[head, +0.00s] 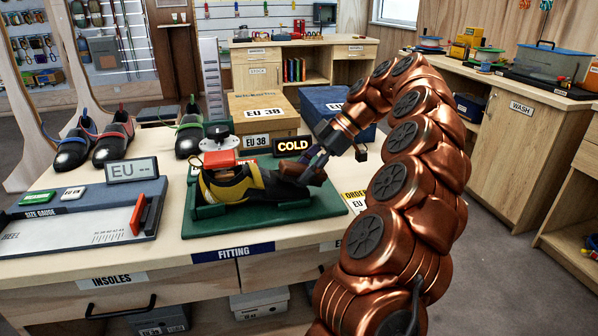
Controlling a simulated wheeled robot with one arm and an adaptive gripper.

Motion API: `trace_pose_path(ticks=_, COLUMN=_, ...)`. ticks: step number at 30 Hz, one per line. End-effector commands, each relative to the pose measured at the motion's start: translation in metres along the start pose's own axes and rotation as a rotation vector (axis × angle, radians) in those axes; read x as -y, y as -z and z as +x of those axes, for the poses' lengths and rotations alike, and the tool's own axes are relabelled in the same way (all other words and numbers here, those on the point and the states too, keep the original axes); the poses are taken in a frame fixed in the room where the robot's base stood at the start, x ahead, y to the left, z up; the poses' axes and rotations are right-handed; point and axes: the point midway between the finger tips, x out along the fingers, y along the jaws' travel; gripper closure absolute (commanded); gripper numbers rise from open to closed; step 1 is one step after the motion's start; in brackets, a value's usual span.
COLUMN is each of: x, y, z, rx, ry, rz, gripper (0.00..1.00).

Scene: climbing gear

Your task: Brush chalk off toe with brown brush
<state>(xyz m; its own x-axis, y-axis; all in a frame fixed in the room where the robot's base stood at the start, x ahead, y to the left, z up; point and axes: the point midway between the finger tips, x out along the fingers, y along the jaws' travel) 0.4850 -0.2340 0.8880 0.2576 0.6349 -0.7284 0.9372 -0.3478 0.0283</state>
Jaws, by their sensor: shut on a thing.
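A yellow and black climbing shoe (235,186) lies on its side-on length in a green tray (215,228) on the fitting bench. A red and white clamp-like part (220,158) stands over its left end. My gripper (316,166) is at the right end of the shoe, shut on a brown brush (291,169). The brush is small and partly hidden by the fingers. It is at or just above the shoe's right end; I cannot tell whether it touches. Chalk on the toe cannot be made out.
Several dark shoes (113,137) stand at the left. A size gauge (90,232) lies at the front left. An order card (356,201) is right of the tray.

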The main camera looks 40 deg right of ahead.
Motion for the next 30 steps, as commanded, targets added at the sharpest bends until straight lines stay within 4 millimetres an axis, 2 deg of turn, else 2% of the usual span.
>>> trace_pose_path(ticks=13, x=0.003, y=-0.024, z=-0.011, rx=-0.001, ry=0.001, rz=0.001, gripper=0.85)
trace_pose_path(ticks=18, x=0.003, y=-0.029, z=-0.009, rx=-0.001, ry=0.001, rz=-0.001, gripper=0.85)
trace_pose_path(ticks=25, x=0.003, y=-0.024, z=-0.006, rx=-0.001, ry=0.002, rz=-0.002, gripper=0.85)
trace_pose_path(ticks=30, x=0.002, y=-0.014, z=0.0, rx=-0.001, ry=0.003, rz=-0.002, gripper=0.85)
